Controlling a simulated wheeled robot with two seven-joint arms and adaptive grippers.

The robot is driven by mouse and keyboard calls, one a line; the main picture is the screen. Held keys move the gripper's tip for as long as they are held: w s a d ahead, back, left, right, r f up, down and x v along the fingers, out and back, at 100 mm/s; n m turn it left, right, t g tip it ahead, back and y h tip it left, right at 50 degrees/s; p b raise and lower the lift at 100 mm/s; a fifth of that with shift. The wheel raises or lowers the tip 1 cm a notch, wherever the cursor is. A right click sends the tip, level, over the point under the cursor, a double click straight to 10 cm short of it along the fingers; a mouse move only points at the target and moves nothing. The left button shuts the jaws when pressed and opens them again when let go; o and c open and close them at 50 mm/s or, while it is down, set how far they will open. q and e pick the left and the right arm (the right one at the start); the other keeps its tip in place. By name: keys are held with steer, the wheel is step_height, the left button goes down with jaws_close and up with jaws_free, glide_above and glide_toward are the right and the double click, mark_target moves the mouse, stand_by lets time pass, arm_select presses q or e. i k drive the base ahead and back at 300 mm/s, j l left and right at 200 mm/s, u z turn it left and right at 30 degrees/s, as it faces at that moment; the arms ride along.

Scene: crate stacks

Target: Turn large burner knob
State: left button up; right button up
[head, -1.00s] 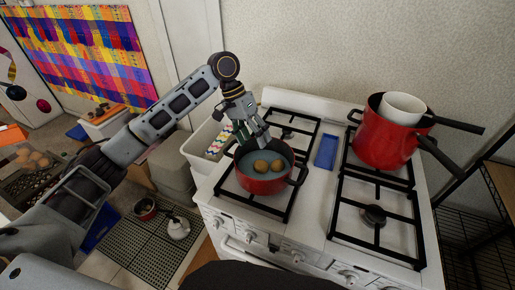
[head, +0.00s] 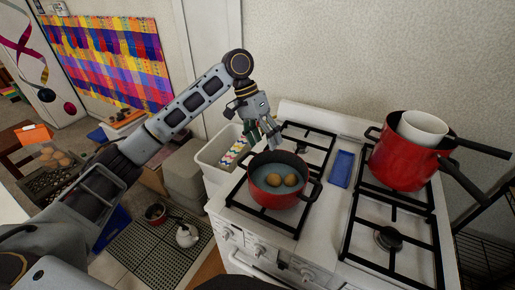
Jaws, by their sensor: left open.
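A white stove (head: 228,210) stands in the middle and right of the head view. Its front panel carries several white knobs, among them one at the left (head: 228,235), one beside it (head: 257,250) and one further right (head: 307,275). I cannot tell from their size which is the large burner knob. My left gripper (head: 265,140) is open, pointing down at the back left rim of a red pot (head: 278,203), away from the knobs. I cannot tell whether it touches the pot. My right gripper is not in view.
The red pot holds water and two brown round items (head: 282,179) on the left front burner. A larger red pot (head: 400,165) with a white pot (head: 423,127) inside stands back right, its handles sticking out. A blue spoon rest (head: 341,169) lies between the grates.

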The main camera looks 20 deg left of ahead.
mark_target(227, 233)
steer(key=u, duration=0.95)
